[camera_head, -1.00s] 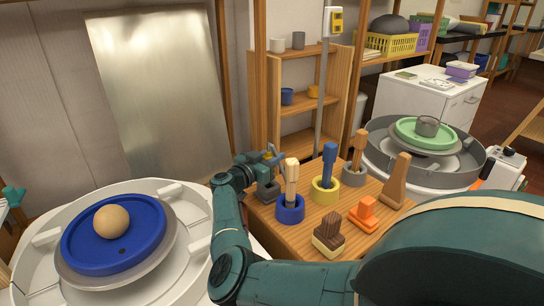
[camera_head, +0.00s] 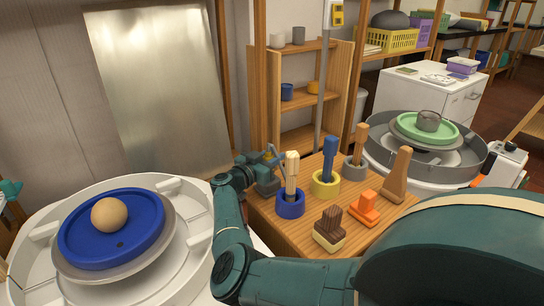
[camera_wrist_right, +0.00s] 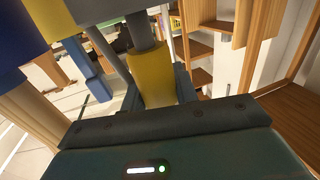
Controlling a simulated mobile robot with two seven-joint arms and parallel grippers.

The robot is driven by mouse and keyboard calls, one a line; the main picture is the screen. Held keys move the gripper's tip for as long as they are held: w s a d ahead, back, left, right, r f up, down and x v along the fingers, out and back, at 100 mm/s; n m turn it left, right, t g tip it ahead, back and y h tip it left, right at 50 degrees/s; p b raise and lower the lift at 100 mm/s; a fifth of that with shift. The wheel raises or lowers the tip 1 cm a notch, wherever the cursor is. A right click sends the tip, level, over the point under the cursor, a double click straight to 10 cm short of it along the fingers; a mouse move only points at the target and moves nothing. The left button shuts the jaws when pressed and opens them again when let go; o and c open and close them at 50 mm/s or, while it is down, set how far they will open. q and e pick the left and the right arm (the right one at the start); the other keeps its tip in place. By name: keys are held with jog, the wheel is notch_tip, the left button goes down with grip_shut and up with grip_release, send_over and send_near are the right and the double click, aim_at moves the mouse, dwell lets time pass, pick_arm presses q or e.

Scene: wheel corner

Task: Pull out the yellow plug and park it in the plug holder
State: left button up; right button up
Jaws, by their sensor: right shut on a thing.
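My right gripper (camera_head: 272,168) is at the back left edge of the wooden table, just behind the blue ring holder. In the right wrist view its fingers close around a yellow cylindrical plug (camera_wrist_right: 151,78) with a grey shaft above it. In the head view only a speck of yellow shows at the jaws, and the plug's far end is hidden. I cannot tell for certain which piece is the plug holder. My left gripper is not in view.
The table (camera_head: 270,221) carries a blue ring holder (camera_head: 291,207), a yellow ring holder (camera_head: 326,188) and a grey one (camera_head: 354,172), each with an upright tool. Pottery wheels flank the table.

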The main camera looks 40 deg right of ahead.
pick_arm(q)
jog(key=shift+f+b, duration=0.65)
jog(key=shift+b, duration=0.05)
pick_arm(e)
jog(key=shift+f, duration=1.1)
jog(key=o, duration=1)
jog(key=shift+o, duration=0.2)
jog(key=a, duration=0.1)
jog(key=a+p, duration=0.1)
jog(key=shift+s+a+r, duration=0.15)
jog(key=shift+a+r, duration=0.05)
jog(key=shift+a, duration=0.1)
jog(key=a, duration=0.1)
jog(key=a+p, duration=0.1)
jog(key=a, duration=0.1)
jog(key=shift+s+a+p, duration=0.3)
jog(key=shift+s+a, duration=0.05)
jog(key=shift+a, duration=0.05)
jog(key=shift+s+a+f, duration=0.1)
jog(key=shift+a, duration=0.45)
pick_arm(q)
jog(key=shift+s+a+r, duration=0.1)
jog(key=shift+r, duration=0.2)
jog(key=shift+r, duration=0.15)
